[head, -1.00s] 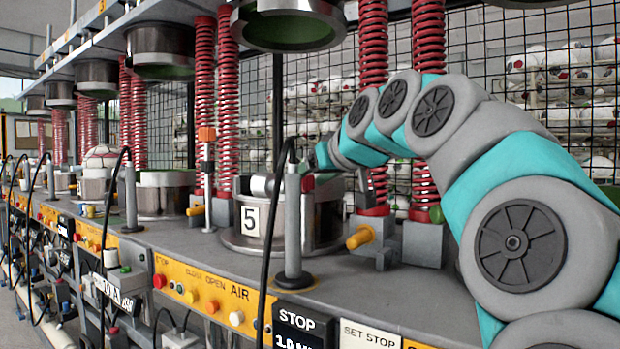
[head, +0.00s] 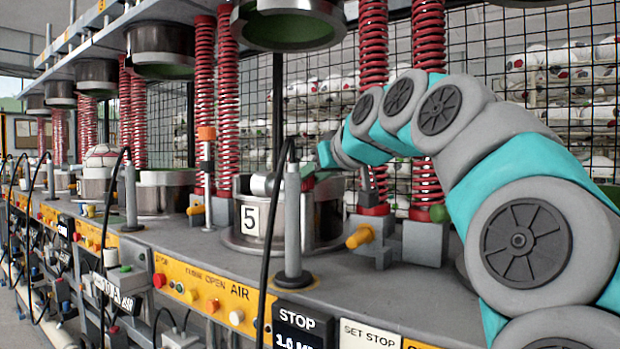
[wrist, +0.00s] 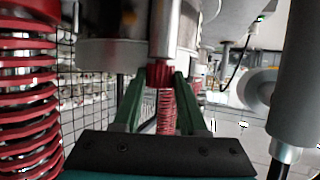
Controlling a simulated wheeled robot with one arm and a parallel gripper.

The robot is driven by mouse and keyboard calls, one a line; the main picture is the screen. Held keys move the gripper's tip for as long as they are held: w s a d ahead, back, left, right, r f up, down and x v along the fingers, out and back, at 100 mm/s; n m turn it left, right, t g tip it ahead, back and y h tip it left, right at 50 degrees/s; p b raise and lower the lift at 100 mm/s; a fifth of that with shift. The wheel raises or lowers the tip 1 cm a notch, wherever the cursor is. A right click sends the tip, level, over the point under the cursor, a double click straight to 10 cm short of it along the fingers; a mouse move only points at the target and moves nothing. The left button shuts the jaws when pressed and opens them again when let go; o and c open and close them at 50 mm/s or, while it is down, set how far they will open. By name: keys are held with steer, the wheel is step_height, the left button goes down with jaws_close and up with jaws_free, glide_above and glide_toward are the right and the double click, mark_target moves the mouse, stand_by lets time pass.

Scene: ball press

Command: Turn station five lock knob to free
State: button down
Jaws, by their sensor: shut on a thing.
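The station five press (head: 300,238) is a round metal mold with a "5" plate (head: 250,221) on its front. A small red knob (wrist: 160,73) sits at the end of a metal cylinder in the wrist view. My gripper (wrist: 159,78) has its two green fingers on either side of this knob and is shut on it. In the head view the red knob (head: 308,184) shows just right of a grey post, and my gripper (head: 316,178) reaches it from the right. The post and my wrist partly hide the contact. I cannot read any lock or free marking.
A grey post (head: 293,225) with a black cable stands close in front of the mold. Red springs (head: 374,95) rise behind it, and an upper mold (head: 288,25) hangs above. An orange-tipped lever (head: 360,237) is at the right. Panel buttons (head: 213,306) line the front edge.

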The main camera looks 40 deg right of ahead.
steer(key=n+y, duration=0.2)
steer(key=shift+d+r+y+p, duration=0.15)
steer(key=shift+r+y+p, duration=0.1)
steer(key=shift+y+p, duration=0.05)
steer(key=shift+d+n+y+p, duration=0.1)
steer(key=shift+n+y+p, duration=0.25)
steer(key=shift+n+y, duration=0.35)
steer(key=shift+d+f+n+y, duration=0.1)
steer(key=shift+f+n+y, duration=0.05)
steer(key=shift+n+y, duration=0.3)
steer(key=shift+c, duration=2.2)
jaws_free()
steer(key=shift+f, duration=0.1)
steer(key=shift+f, duration=0.1)
